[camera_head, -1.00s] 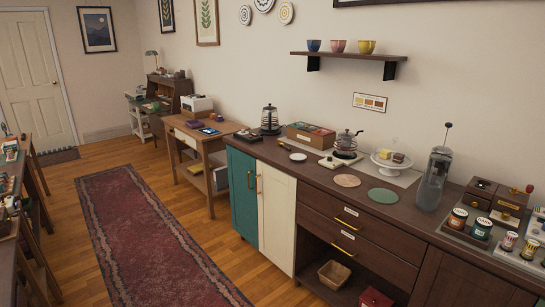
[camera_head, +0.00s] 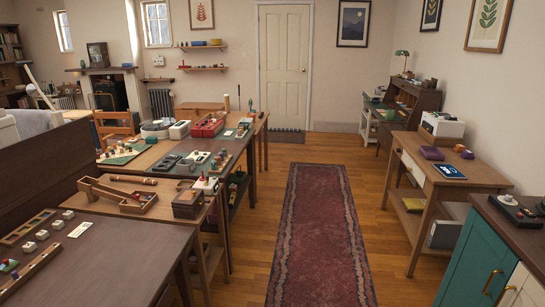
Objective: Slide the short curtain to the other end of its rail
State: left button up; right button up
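I cannot make out a short curtain or its rail in this view. Two small windows show on the far left wall, one at the far left (camera_head: 64,31) and one left of the door (camera_head: 157,23); no curtain is discernible on either. Neither of my grippers is in view.
A red runner rug (camera_head: 320,235) lies on a clear strip of wood floor leading to a closed white door (camera_head: 284,68). Long tables with small items, including a dark table (camera_head: 130,250), line the left. A wooden side table (camera_head: 440,178) and teal cabinet (camera_head: 474,262) stand right.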

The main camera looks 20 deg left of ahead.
aim_at(97, 143)
jog(key=i+j+u, duration=0.1)
jog(key=i, duration=2.7)
jog(key=i+u, duration=0.15)
jog(key=i, duration=5.65)
jog(key=i+u, duration=0.15)
jog(key=i, duration=0.35)
jog(key=i+l+u, duration=0.15)
jog(key=i, duration=0.35)
jog(key=i+l+u, duration=0.1)
jog(key=i, duration=0.4)
jog(key=i+l+u, duration=0.15)
jog(key=i, duration=0.35)
jog(key=i+j+u, duration=0.2)
jog(key=u, duration=0.2)
jog(key=i+j+u, duration=0.1)
jog(key=i+u, duration=0.95)
jog(key=u, duration=0.2)
jog(key=i+l+u, duration=0.25)
jog(key=u, duration=0.15)
jog(key=i+u, duration=0.4)
jog(key=i, duration=3.9)
